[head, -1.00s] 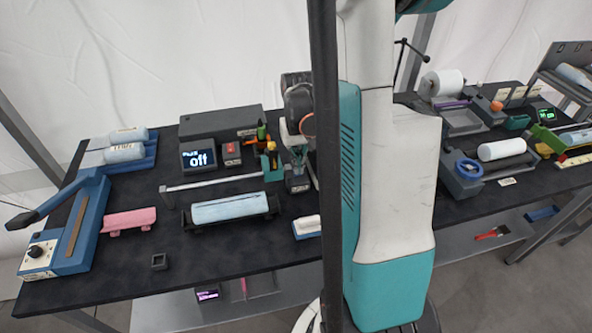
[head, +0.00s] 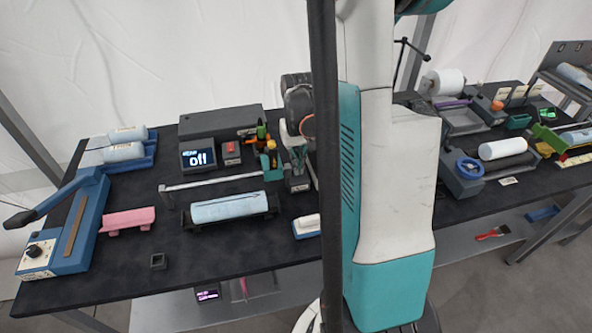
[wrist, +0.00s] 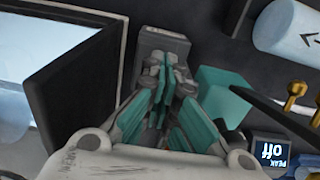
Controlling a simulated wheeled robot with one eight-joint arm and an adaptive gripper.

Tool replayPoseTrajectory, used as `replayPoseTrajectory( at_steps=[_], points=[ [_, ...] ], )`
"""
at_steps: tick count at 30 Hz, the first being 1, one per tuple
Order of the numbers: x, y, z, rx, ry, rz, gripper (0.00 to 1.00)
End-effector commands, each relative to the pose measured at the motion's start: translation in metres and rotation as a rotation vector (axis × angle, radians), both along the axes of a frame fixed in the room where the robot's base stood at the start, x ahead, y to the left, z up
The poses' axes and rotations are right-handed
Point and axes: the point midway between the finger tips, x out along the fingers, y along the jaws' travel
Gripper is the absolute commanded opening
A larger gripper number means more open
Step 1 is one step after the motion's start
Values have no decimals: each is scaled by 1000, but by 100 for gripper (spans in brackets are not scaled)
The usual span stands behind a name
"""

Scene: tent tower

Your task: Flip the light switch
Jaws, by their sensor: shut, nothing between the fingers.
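My gripper (wrist: 164,82) points down with its teal-and-grey fingers together and nothing between them. Its tips are just over or against a small grey box (wrist: 160,42), possibly the light switch. I cannot tell whether they touch it, and the fingers hide part of it. In the head view the grey box (head: 298,184) stands below my gripper (head: 297,166), left of my arm. A dark box with a red top part (head: 231,148), perhaps a rocker switch, stands farther left.
A teal block (wrist: 222,98) is close beside the fingers. A raised bar (head: 212,182) and a pale blue cylinder in a dark cradle (head: 230,207) lie to the left. A blue lever device (head: 72,230) and pink holder (head: 128,220) are farther left. My arm hides the table's middle.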

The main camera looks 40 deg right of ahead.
Motion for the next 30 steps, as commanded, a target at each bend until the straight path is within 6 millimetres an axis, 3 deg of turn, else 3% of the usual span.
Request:
replayPoseTrajectory(
  at_steps=[30],
  points=[
    [0,0,-14,0,0,0,0]
  ],
)
